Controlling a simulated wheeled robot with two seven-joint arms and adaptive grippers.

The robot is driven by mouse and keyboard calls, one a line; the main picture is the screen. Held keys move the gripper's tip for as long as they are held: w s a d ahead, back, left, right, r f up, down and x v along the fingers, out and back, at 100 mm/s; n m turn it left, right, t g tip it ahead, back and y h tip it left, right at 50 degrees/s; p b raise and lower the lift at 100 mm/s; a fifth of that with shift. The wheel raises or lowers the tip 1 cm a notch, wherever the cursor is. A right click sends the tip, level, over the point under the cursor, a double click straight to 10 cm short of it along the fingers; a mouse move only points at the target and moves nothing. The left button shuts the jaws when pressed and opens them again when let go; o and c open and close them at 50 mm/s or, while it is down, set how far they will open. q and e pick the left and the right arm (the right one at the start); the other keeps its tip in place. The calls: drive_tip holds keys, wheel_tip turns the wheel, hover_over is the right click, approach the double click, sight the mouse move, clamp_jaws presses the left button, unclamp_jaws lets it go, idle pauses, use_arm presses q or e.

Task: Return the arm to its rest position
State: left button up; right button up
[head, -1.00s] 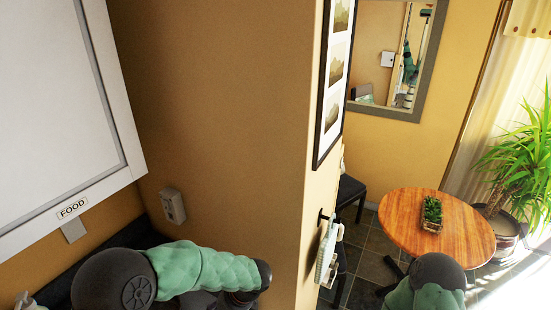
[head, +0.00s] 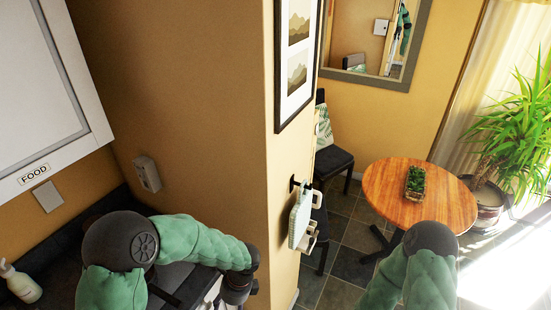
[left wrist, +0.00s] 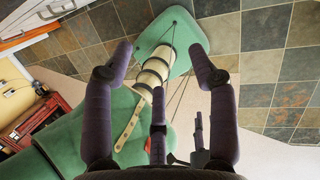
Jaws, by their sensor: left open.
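My left arm (head: 190,247) shows at the bottom left of the head view. It is bent, with green padded links and dark joints, and its forearm runs right toward the wall corner. Its gripper is below the picture edge there. In the left wrist view my left gripper (left wrist: 160,52) has its two dark fingers spread wide with nothing between them. Smaller dark parts show lower between the fingers; I cannot tell what they belong to. My right arm (head: 425,262) shows only as a green link and dark joint at the bottom right of the head view. My right gripper is hidden.
A wall corner stands between my arms, with a cloth (head: 300,215) hanging on it. A cabinet labelled FOOD (head: 35,174) and a soap bottle (head: 18,283) are at left. A round wooden table (head: 385,190), a chair (head: 333,160) and a potted plant (head: 490,195) are at right.

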use_arm(q)
drive_tip(key=s+d+f+n+h+b, duration=0.2)
drive_tip(key=s+f+n+b, duration=0.3)
drive_tip(key=f+n, duration=0.6)
drive_tip(key=s+d+f+n+t+h+b, duration=0.1)
drive_tip(key=s+f+n+h+b, duration=0.4)
drive_tip(key=f+n, duration=0.7)
wheel_tip(320, 180, down, 5)
drive_tip(key=shift+s+d+r+t+b, duration=0.15)
drive_tip(key=shift+s+d+t+b, duration=0.15)
drive_tip(key=shift+s+d+b, duration=0.4)
drive_tip(key=shift+a, duration=0.1)
